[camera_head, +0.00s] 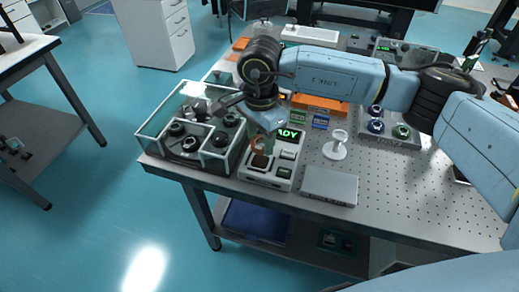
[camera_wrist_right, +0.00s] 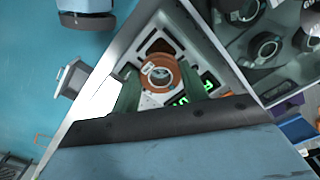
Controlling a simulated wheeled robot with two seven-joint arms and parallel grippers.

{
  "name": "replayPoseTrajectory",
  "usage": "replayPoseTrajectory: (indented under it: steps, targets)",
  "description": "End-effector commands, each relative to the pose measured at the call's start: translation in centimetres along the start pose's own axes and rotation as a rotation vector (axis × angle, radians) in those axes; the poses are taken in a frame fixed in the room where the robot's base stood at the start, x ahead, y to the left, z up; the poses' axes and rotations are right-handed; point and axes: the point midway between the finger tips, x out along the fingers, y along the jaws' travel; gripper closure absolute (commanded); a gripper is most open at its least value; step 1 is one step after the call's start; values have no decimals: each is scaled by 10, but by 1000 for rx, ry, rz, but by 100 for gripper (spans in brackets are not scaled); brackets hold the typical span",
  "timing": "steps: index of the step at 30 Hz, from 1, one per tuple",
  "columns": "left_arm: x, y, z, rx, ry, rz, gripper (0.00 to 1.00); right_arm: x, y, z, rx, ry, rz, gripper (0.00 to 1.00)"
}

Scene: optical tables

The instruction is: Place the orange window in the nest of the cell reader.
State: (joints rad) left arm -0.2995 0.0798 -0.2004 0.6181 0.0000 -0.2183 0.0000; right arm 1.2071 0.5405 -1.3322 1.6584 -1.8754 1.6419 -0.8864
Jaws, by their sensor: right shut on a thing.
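The orange window (camera_wrist_right: 158,73) is a ring with a clear centre in the wrist view, held between the green fingers of my right gripper (camera_wrist_right: 160,84). In the head view, my right gripper (camera_head: 264,144) points down over the white cell reader (camera_head: 285,183), and the orange window (camera_head: 256,144) shows at its fingertips. The reader's dark square nest (camera_head: 261,162) is just below the window. The gap between window and nest is hard to judge. The reader's display (camera_head: 291,134) shows green letters, partly hidden by the gripper. My left gripper is not in view.
A glass-walled case (camera_head: 160,143) with dark round parts stands left of the reader. A grey flat box (camera_head: 330,186) lies to its right, with a white stand (camera_head: 336,146) behind. Blue and green round parts sit on a tray farther right. The perforated tabletop (camera_head: 420,184) is clear at front right.

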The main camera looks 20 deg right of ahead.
Motion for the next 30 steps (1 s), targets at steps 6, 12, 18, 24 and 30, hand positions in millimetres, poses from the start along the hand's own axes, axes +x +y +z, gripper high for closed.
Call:
replayPoseTrajectory:
  steps: [6,12,18,24,30]
  targets:
    - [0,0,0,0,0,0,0,20,0,0,0,0,0,79]
    - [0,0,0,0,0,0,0,46,0,0,-1,-1,1,79]
    - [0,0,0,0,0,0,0,52,0,0,-3,1,-2,79]
    - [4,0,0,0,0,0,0,55,-1,0,-2,1,-2,79]
    - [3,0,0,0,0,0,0,55,0,0,-2,1,-1,35]
